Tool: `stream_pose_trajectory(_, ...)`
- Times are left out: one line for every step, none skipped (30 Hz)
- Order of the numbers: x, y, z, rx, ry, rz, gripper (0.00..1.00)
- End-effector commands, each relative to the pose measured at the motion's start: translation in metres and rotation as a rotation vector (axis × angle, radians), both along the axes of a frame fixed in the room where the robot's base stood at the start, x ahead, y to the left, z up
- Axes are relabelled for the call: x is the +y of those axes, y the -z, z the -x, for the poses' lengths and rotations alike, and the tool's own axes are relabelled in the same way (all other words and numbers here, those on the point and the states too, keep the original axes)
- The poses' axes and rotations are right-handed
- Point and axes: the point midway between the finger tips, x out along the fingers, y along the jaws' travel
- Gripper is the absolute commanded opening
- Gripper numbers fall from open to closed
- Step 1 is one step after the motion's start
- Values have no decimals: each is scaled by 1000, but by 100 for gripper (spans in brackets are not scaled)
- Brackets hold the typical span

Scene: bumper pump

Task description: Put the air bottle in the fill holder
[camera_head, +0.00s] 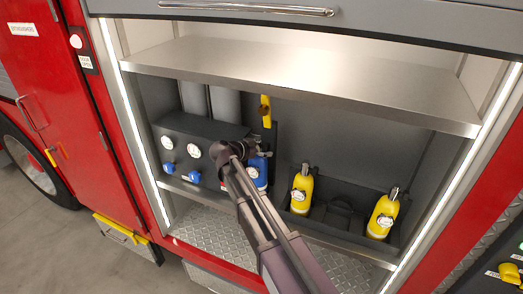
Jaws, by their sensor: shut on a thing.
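A blue air bottle (262,181) shows partly behind my arm, just right of the gauge panel, and looks about upright. My gripper (263,154) is at the top of this bottle and is shut on it. The lower end of the bottle and what it touches there are hard to see. A dark upright plate with a yellow lever (266,112) stands just behind it; I cannot tell for sure that this is the fill holder. Two yellow bottles (301,190) (382,216) stand in a dark rack (341,226) to the right, with an empty place between them.
The dark gauge panel (180,134) with white dials and blue knobs is left of the bottle. A metal shelf (300,78) spans the compartment above. Bright side frames bound the opening left and right. The tread-plate floor (205,232) in front is clear.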

Motion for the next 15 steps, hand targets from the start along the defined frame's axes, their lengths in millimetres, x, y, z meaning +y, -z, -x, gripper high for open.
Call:
stream_pose_trajectory(0, -1, 0, -3, 0, 3, 23)
stream_pose_trajectory(0, -1, 0, -3, 0, 3, 23)
stream_pose_trajectory(0, -1, 0, -3, -1, 3, 23)
stream_pose_trajectory(0, -1, 0, -2, -1, 3, 23)
stream_pose_trajectory(0, -1, 0, -2, -1, 3, 23)
stream_pose_trajectory(0, -1, 0, -2, -1, 3, 23)
stream_pose_trajectory(0, -1, 0, -2, -1, 3, 23)
stream_pose_trajectory(0, -1, 0, -2, -1, 3, 23)
stream_pose_trajectory(0, -1, 0, -2, -1, 3, 23)
stream_pose_trajectory(0, 0, 0, -2, -1, 3, 23)
stream_pose_trajectory(0, 0, 0, -2, -1, 3, 23)
stream_pose_trajectory(0, 1, 0, -2, -1, 3, 23)
stream_pose_trajectory(1, 3, 0, -2, -1, 3, 23)
stream_pose_trajectory(1, 4, 0, -2, -1, 3, 23)
stream_pose_trajectory(1, 6, 0, -2, -1, 3, 23)
